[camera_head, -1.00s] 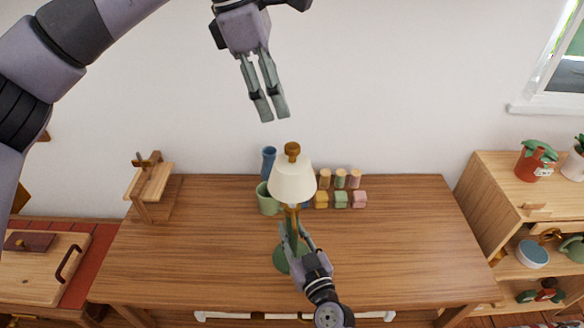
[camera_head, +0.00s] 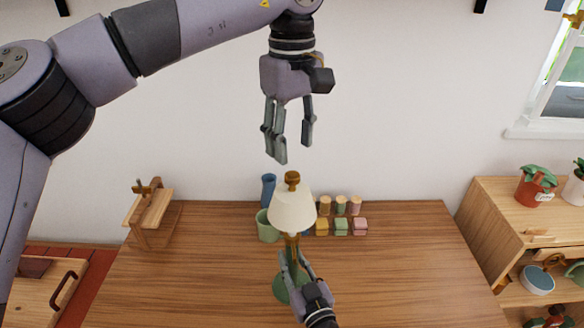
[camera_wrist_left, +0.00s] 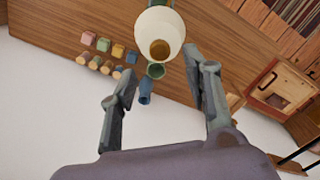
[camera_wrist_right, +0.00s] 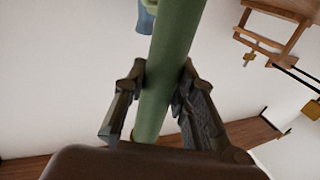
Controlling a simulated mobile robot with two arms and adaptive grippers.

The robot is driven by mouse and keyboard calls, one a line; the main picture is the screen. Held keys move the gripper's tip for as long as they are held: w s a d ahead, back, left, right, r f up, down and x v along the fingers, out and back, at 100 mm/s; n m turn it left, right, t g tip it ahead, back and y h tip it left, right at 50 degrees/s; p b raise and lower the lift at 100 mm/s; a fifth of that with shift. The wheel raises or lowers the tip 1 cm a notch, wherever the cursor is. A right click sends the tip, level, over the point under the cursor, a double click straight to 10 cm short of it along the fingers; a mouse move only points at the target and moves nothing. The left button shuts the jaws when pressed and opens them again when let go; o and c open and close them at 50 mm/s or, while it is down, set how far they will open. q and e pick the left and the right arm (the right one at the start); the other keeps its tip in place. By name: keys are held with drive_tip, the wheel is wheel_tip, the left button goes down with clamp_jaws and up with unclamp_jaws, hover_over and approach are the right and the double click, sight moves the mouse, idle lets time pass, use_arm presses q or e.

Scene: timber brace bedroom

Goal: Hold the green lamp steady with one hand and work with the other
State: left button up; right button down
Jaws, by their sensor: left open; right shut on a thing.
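The green lamp (camera_head: 283,290) stands upright on the wooden table, with a cream shade (camera_head: 291,212) and a brown knob (camera_head: 292,180) on top. My right gripper (camera_head: 290,262) is shut on its green stem (camera_wrist_right: 166,70), below the shade. My left gripper (camera_head: 290,150) is open and empty, pointing down above the knob and apart from it. In the left wrist view the shade (camera_wrist_left: 150,28) and knob (camera_wrist_left: 160,50) lie beyond and between the open fingers. The right gripper's fingers hide part of the stem.
Behind the lamp on the table (camera_head: 400,260) stand a green cup (camera_head: 267,228), a blue vase (camera_head: 268,188) and several small coloured blocks (camera_head: 341,226). A small wooden stand (camera_head: 150,212) is at the left. A shelf with plants (camera_head: 510,215) is at the right. The table's right part is clear.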

sight(292, 175)
use_arm(q)
wheel_tip(292, 175, down, 7)
drive_tip(key=shift+r, duration=0.2)
clamp_jaws()
idle(0.7)
